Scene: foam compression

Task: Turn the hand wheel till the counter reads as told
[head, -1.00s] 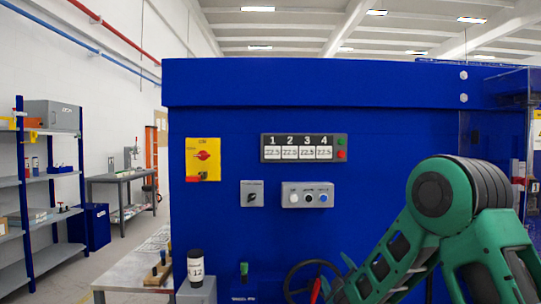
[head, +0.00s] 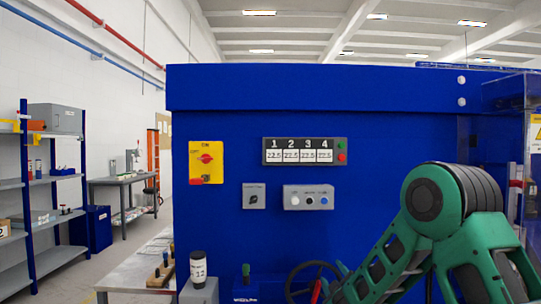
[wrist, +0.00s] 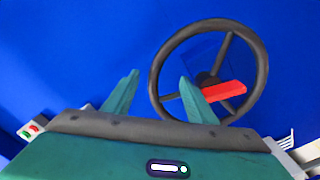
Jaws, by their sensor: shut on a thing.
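The dark hand wheel (wrist: 259,50) has a hub, spokes and a red bar (wrist: 224,91) at its hub, seen in the wrist view. My gripper (wrist: 157,82) is shut on the wheel's left rim, with one finger outside the rim and one inside it. The rim contact itself is hard to make out. In the head view the upper part of the wheel (head: 292,276) shows at the bottom, partly behind my green arm. I cannot make out a separate counter at the wheel.
The big blue machine (head: 220,230) fills the middle. It carries a yellow switch plate (head: 206,175), a grey knob box (head: 254,195) and a button box (head: 308,197). A black-capped cylinder (head: 198,270) stands left of the wheel, near a metal table (head: 130,275). Shelving (head: 55,180) stands far left.

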